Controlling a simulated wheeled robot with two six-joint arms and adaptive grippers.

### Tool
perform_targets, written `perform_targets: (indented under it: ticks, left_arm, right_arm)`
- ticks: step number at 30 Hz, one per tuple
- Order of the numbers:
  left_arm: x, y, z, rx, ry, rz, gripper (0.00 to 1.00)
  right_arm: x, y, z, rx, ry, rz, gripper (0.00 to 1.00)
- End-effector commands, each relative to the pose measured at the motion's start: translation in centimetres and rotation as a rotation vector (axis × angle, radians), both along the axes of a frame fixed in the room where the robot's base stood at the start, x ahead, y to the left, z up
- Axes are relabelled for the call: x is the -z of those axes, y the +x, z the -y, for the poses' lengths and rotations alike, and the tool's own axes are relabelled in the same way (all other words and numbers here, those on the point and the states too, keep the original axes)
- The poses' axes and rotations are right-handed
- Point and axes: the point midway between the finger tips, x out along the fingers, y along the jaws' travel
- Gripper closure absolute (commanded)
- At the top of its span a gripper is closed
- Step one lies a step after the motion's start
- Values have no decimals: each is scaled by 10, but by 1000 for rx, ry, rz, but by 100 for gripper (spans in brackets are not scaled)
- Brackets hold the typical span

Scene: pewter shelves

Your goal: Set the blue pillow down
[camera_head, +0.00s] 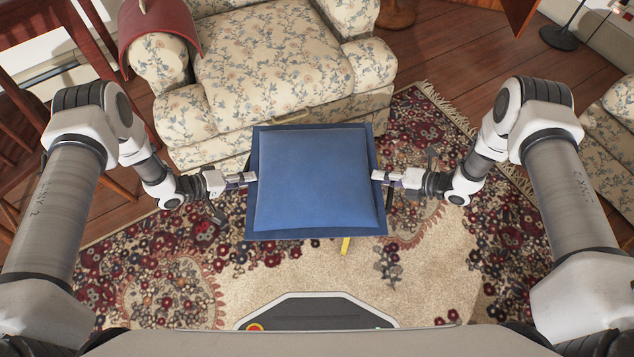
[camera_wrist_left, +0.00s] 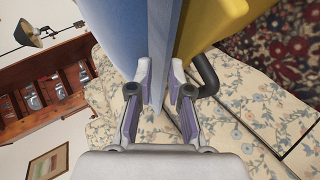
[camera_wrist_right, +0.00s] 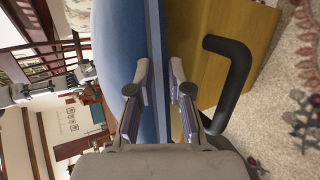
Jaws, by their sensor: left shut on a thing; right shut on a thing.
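The blue pillow (camera_head: 315,180) is square with a flat darker border, and I hold it level between my two grippers, in front of a floral armchair. My left gripper (camera_head: 247,179) is shut on the pillow's left edge. My right gripper (camera_head: 381,176) is shut on its right edge. In the left wrist view the fingers (camera_wrist_left: 159,85) pinch the thin blue border (camera_wrist_left: 164,45). In the right wrist view the fingers (camera_wrist_right: 159,88) pinch the opposite border (camera_wrist_right: 154,40). What lies directly beneath the pillow is mostly hidden in the head view.
The floral armchair (camera_head: 275,60) has a red cloth (camera_head: 158,30) over one arm. A yellow thing with a dark handle (camera_wrist_right: 238,70) is beneath the pillow, mostly hidden from above. A patterned rug (camera_head: 190,285) covers the floor. Another floral seat (camera_head: 612,150) stands at right.

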Motion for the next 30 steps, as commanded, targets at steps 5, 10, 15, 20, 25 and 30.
perform_targets:
  ticks: [5,10,15,20,25,30]
  left_arm:
    - [12,-1,4,10,-3,1,68]
    - [11,-1,2,6,-2,0,57]
    - [11,-1,0,3,-1,0,57]
    - [2,-7,-15,-2,0,1,57]
    - [-19,-25,-48,-3,-2,2,57]
    - [-38,-41,-78,-1,-3,2,57]
  right_arm:
    - [12,-1,-3,-7,3,1,67]
    - [11,-1,-2,-4,1,-1,56]
    - [11,0,-1,-2,1,0,56]
    - [11,0,-1,-2,1,0,56]
    - [11,0,-1,-2,1,1,56]
    - [12,0,0,-1,1,0,56]
